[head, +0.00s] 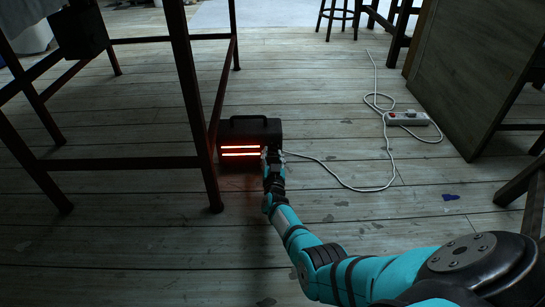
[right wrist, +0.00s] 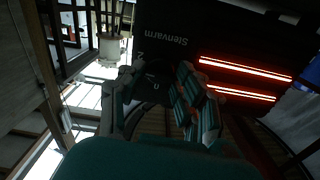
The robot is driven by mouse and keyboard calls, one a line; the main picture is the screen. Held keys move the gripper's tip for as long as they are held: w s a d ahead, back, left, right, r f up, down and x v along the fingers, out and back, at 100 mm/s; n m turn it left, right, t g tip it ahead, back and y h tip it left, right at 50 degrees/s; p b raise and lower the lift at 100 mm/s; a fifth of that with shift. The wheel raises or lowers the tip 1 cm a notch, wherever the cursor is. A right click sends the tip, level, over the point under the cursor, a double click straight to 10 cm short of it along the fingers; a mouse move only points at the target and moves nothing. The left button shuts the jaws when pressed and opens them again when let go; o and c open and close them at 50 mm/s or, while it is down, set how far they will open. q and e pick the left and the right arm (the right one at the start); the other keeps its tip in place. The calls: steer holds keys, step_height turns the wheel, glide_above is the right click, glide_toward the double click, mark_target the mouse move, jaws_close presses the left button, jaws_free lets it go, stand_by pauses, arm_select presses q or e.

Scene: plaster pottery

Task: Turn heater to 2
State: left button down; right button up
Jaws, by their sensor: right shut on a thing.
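The heater (head: 250,128) is a black box with a handle on top, standing on the floor beside the leg of a dark table frame. Two red bars glow on its front. My right gripper (head: 271,158) is at the right end of the heater's front, shut on the dark knob. The fingers in the right wrist view (right wrist: 157,88) mostly hide the knob, so its exact setting cannot be read. My left gripper is out of view.
The dark table frame (head: 190,80) stands close to the heater's left. A white cord runs right across the floor toward a power strip (head: 407,118). A wooden panel (head: 470,75) stands at the right. The plank floor in front is mostly clear.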

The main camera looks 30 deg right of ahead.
steer(key=shift+m, duration=0.3)
steer(key=o, duration=1.1)
steer(key=shift+o, duration=0.2)
